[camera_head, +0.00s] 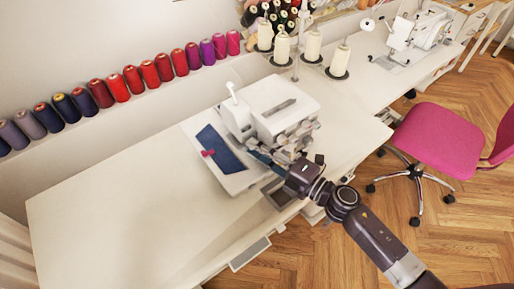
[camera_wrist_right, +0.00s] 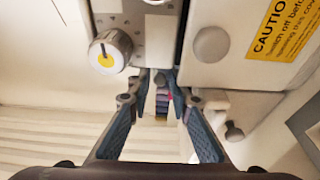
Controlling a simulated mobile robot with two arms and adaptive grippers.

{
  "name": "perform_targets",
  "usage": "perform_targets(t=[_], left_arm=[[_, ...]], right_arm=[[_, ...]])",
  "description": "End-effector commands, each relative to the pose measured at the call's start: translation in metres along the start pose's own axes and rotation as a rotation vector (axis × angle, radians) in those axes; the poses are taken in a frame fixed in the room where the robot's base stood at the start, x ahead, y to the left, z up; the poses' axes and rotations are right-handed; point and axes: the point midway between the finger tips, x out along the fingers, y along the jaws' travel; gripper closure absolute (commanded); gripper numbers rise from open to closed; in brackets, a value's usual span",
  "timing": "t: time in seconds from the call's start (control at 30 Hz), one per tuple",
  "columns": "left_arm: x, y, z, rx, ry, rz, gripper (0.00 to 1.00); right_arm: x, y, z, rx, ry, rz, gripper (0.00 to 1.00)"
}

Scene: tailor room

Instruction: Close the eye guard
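The white sewing machine (camera_head: 285,104) stands on the white table, with metal parts on its front side. The eye guard cannot be told apart clearly from the machine's other parts in either view. My right gripper (camera_head: 258,158) reaches in from the lower right to the machine's front, low down. My left gripper is in neither view.
A dial with a yellow centre (camera_wrist_right: 108,52), a round knob (camera_wrist_right: 211,44) and a yellow caution label (camera_wrist_right: 285,28) are near the fingers. The table's left part (camera_head: 110,210) is clear. A pink chair (camera_head: 437,137) stands right.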

Motion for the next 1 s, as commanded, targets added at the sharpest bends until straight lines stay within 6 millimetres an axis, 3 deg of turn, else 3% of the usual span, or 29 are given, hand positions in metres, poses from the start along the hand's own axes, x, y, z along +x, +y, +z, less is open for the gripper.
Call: perform_targets(t=[0.13, 0.33, 0.57, 1.0], left_arm=[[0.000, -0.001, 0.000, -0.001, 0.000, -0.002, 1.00], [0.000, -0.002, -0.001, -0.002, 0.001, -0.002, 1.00], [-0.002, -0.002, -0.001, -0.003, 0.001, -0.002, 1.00], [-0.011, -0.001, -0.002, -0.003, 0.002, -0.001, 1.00]], right_arm=[[0.000, 0.000, 0.000, 0.000, 0.000, 0.000, 0.81], [0.000, 0.000, 0.000, 0.000, 0.000, 0.000, 1.00], [0.001, 0.001, -0.002, 0.003, -0.013, 0.001, 1.00], [0.012, 0.000, -0.008, 0.002, -0.259, 0.001, 1.00]])
